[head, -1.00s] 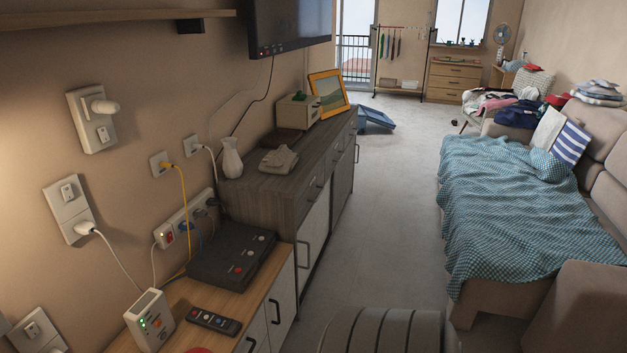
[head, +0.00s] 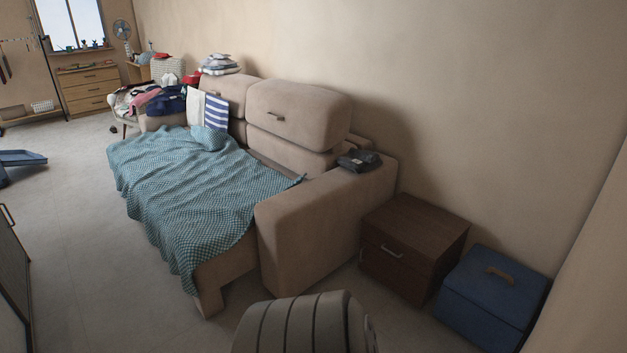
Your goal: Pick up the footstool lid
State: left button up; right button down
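A blue box-like footstool (head: 478,315) stands on the floor at the lower right of the head view, beside a dark brown cabinet. Its blue lid (head: 494,280) lies on top and carries a small brown handle (head: 500,275). The lid looks closed on the box. The lower part of the footstool is cut off by the frame edge. Neither of my grippers shows in the head view.
The brown cabinet (head: 414,236) stands between the footstool and the beige sofa (head: 310,231). A teal checked blanket (head: 185,190) covers the sofa seat, and dark folded clothes (head: 358,161) lie on its arm.

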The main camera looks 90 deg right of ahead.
aim_at(512, 292)
jog(key=z, duration=4.1)
jog(key=i+j, duration=0.1)
jog(key=j, duration=0.3)
jog(key=i+j, duration=0.1)
jog(key=j, duration=0.25)
jog(key=i+j, duration=0.1)
jog(key=j, duration=0.3)
jog(key=i+j, duration=0.1)
jog(key=j, duration=0.25)
